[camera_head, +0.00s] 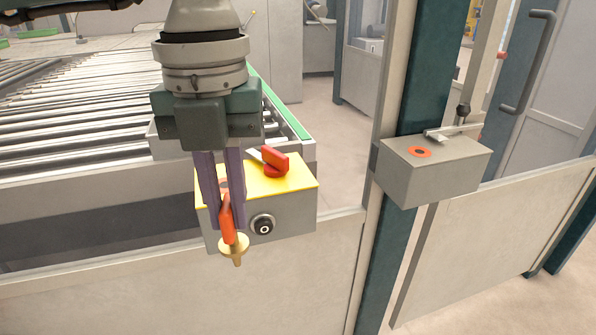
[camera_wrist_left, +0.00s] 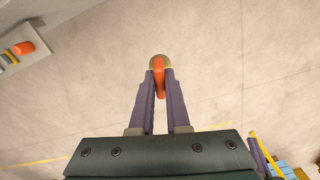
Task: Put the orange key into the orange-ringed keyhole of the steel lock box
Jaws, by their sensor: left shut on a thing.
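My left gripper (camera_head: 226,222) points down and is shut on the orange key (camera_head: 227,232). The key hangs with its brass collar and shaft (camera_head: 234,247) below the purple fingers, in front of the yellow-topped box in the picture. The left wrist view shows the gripper (camera_wrist_left: 160,88) with the orange handle (camera_wrist_left: 159,76) between its fingers. The steel lock box (camera_head: 425,182) is on the teal post, to the right of the gripper and well apart from it. The orange-ringed keyhole (camera_head: 420,152) is on its top face, dark inside. My right gripper is not in view.
A yellow-topped grey box (camera_head: 297,184) with a red knob (camera_head: 274,163) and a round black lock (camera_head: 263,225) stands just behind the key. A roller conveyor (camera_head: 70,120) lies at left. Fence panels (camera_head: 490,240) flank the post. A metal latch (camera_head: 452,131) lies behind the keyhole.

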